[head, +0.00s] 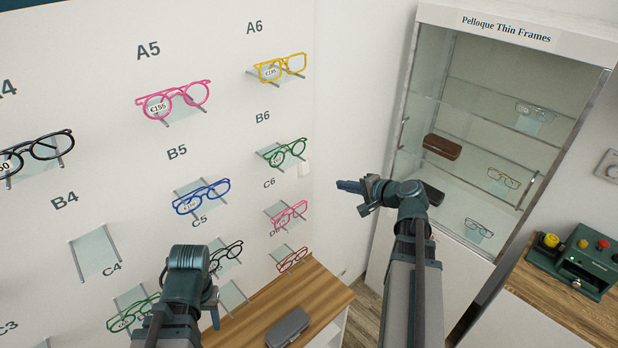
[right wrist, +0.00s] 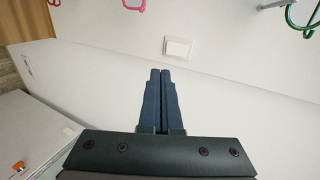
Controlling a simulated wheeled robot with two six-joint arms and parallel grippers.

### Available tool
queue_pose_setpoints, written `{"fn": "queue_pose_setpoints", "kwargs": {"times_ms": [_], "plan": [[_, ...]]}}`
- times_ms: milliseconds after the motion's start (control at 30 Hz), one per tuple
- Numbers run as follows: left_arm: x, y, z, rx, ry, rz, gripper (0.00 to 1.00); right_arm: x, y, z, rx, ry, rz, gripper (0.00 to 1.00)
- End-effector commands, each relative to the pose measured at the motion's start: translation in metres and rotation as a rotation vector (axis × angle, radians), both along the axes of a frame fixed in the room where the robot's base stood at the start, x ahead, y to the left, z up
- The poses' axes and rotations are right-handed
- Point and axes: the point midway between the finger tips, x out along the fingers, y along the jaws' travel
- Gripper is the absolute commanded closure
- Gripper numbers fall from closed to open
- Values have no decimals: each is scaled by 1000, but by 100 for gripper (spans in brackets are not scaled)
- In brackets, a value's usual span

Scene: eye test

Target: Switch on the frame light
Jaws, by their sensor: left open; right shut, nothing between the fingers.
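A white wall switch (right wrist: 177,48) with a flat rocker shows in the right wrist view, and in the head view it is a small pale plate (head: 304,168) right of the green B6 glasses. I cannot tell which way its rocker is set. My right gripper (head: 343,186) is shut and empty, a little right of the switch in the head view. In the right wrist view its closed fingertips (right wrist: 160,72) point at the wall just below the switch, apparently apart from it. My left gripper (head: 213,310) is low in the head view, mostly hidden by its own wrist; one blue finger shows.
Several glasses, such as the pink A5 pair (head: 175,100), sit on small wall shelves. A glass cabinet (head: 440,110) stands right. A grey case (head: 287,328) lies on the wooden counter (head: 318,292).

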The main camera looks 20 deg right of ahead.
Motion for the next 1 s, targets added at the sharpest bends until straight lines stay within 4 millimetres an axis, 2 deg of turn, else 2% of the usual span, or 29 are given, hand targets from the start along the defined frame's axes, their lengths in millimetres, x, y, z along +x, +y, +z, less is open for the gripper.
{"fn": "queue_pose_setpoints", "kwargs": {"times_ms": [167, 267, 667, 800, 1000], "plan": [[0, 0, -4, 0, 0, 0, 50, 7, 2, -4, 0, 0, 1, 100], [0, 0, -11, 0, 0, 1, 50, 19, 6, -11, 1, 0, 4, 100], [0, 0, -44, -1, -2, 4, 50, 89, 30, -44, 0, 0, 2, 100], [0, 0, -44, -1, -2, 4, 50, 108, 37, -44, 0, 0, 2, 100], [0, 0, -45, -1, -2, 4, 50, 122, 42, -45, 0, 0, 1, 100]]}}
